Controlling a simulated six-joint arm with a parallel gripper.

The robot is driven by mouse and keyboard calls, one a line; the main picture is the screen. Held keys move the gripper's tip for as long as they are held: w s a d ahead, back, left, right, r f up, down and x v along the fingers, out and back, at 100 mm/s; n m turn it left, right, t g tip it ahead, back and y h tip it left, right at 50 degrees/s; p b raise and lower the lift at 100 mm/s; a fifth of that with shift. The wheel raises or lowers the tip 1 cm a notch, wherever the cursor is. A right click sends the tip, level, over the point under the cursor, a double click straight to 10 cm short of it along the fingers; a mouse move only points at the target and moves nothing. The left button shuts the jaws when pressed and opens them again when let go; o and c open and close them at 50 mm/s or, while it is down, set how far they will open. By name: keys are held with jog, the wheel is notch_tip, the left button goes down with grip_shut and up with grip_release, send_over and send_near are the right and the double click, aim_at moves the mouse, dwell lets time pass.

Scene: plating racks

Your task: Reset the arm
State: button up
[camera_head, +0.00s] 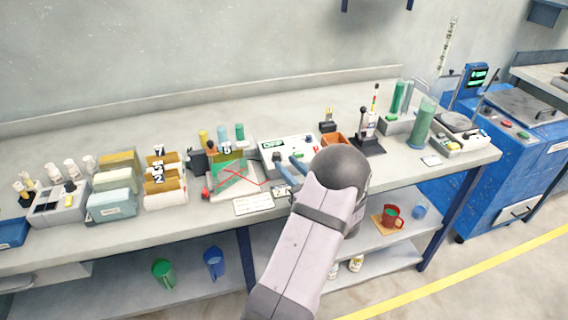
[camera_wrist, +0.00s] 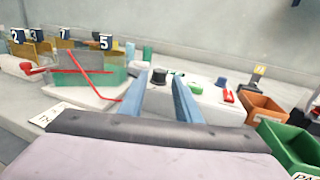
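My arm (camera_head: 303,245) reaches in from the bottom of the head view, over the front edge of the workbench. My gripper (camera_head: 289,168) is at its far end, partly hidden behind the dark rounded wrist joint. In the wrist view, my gripper (camera_wrist: 162,86) shows two blue fingers standing apart with nothing held between them. The fingers point at a white control box (camera_wrist: 205,95) with a black knob. That box (camera_head: 287,149) has an "OFF" display in the head view.
An orange bin (camera_wrist: 262,107) and a green bin (camera_wrist: 290,145) are at right in the wrist view. Numbered holders (camera_head: 164,185) stand left; green cylinders (camera_head: 423,122) stand right.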

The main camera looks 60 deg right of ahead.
jog(key=shift+s, duration=0.1)
dwell(0.4)
jog(key=w+a+n+y, duration=0.1)
jog(key=w+a, duration=0.1)
jog(key=w+a+r+n+y, duration=0.1)
jog(key=w+a+n, duration=0.1)
jog(key=w+a+n+t+y, duration=0.1)
jog(key=w+a+n+y, duration=0.1)
jog(key=shift+r, duration=0.4)
jog(key=w+a+n+g+y, duration=0.1)
jog(key=w+a+n+y, duration=0.25)
jog(key=a, duration=0.45)
jog(key=w+a+n+g+y, duration=0.25)
jog(key=a+n+y, duration=0.2)
jog(key=a, duration=0.35)
jog(key=w+a+n+g+y, duration=0.1)
jog(key=w+a+n+y, duration=0.25)
jog(key=a, duration=0.45)
jog(key=s+a+f+n+g+y+p, duration=0.1)
jog(key=s+a+f+n+g+y, duration=0.1)
jog(key=a+n+g, duration=0.6)
jog(key=s+a+f+n+g+h+p, duration=0.1)
jog(key=s+a+n+g+h+p, duration=0.2)
jog(key=s+a+n+h, duration=0.5)
jog(key=s+a+n+g, duration=0.1)
jog(key=s+a+n, duration=0.3)
jog(key=n, duration=0.5)
jog(key=shift+a+f+n, duration=0.15)
jog(key=shift+f+n, duration=0.2)
jog(key=shift+f, duration=0.05)
